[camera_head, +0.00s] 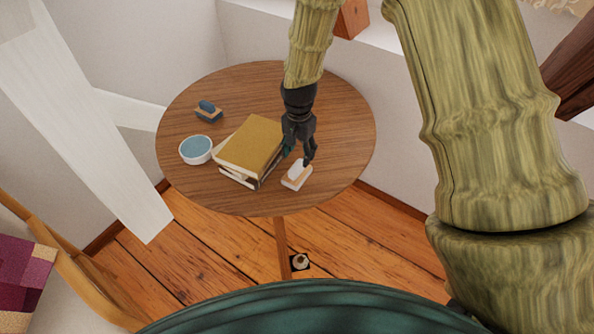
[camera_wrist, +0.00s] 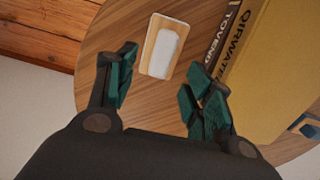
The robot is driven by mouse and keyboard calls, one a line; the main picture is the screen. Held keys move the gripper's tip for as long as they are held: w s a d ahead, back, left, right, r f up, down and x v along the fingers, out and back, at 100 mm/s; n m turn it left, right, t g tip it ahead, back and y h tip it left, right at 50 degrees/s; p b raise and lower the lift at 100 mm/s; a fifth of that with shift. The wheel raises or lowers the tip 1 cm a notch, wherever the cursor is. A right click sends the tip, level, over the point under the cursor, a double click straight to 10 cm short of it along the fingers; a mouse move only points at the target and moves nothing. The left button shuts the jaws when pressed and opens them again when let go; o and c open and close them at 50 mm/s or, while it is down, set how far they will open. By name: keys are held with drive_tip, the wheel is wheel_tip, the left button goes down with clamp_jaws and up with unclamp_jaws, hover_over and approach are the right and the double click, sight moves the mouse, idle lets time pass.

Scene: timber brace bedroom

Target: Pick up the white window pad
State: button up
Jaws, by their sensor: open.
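The white window pad (camera_head: 298,174) has a white top on a tan base and lies on the round wooden table (camera_head: 345,128), just right of the stacked books. In the wrist view the pad (camera_wrist: 164,48) lies on the table beyond the fingertips, lined up roughly with the gap between them. My gripper (camera_head: 299,160) is above the table by the pad and the books. In the wrist view my gripper (camera_wrist: 157,85) has its two dark green fingers apart with nothing between them. It does not appear to touch the pad.
Stacked books (camera_head: 250,146) with a mustard cover stand close to the gripper; they also show in the wrist view (camera_wrist: 280,70). A white bowl (camera_head: 196,150) with blue inside and a blue-topped block (camera_head: 208,110) are at the table's left. The table's right side is clear.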

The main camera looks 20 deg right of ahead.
sight(298, 165)
drive_tip(key=shift+f, duration=0.5)
drive_tip(key=shift+s+f, duration=0.1)
drive_tip(key=shift+f, duration=0.2)
wheel_tip(298, 165, down, 2)
drive_tip(key=shift+a+p, duration=0.1)
drive_tip(key=shift+p, duration=0.65)
drive_tip(key=shift+w+f+p, duration=0.2)
drive_tip(key=shift+f+p, duration=0.3)
drive_tip(key=shift+f, duration=1.1)
clamp_jaws()
